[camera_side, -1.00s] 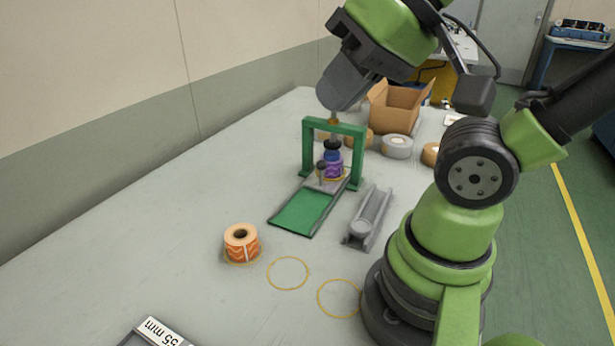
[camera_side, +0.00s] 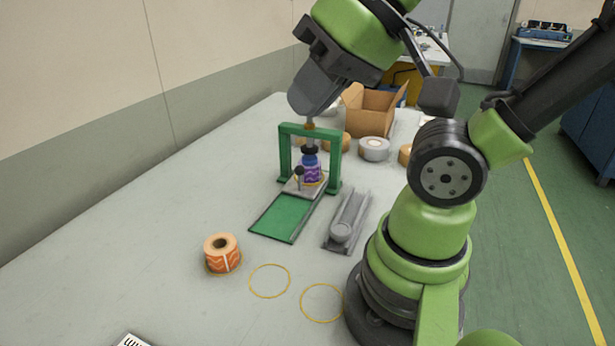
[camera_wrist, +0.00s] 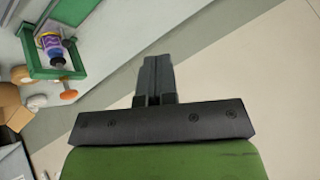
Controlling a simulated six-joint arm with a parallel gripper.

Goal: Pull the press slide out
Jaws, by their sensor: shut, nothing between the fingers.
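The press is a green arch (camera_side: 335,165) over a green bed (camera_side: 285,220). A grey slide plate (camera_side: 292,189) with an upright dark-topped knob (camera_side: 299,172) sits under the arch. A purple-labelled roll (camera_side: 313,175) with a blue and black top stands on the plate. My gripper (camera_side: 300,110) is above the arch, close to its orange top knob in the side view; whether they touch cannot be told. In the wrist view my gripper (camera_wrist: 152,72) is shut and empty, with the arch (camera_wrist: 28,58), purple roll (camera_wrist: 50,42) and orange knob (camera_wrist: 68,95) at upper left.
An orange patterned roll (camera_side: 222,254) stands in front, near two yellow rings (camera_side: 270,281) on the table. A grey channel holder (camera_side: 350,215) lies right of the bed. Tape rolls (camera_side: 374,149) and an open cardboard box (camera_side: 370,110) stand behind. The table left of the press is clear.

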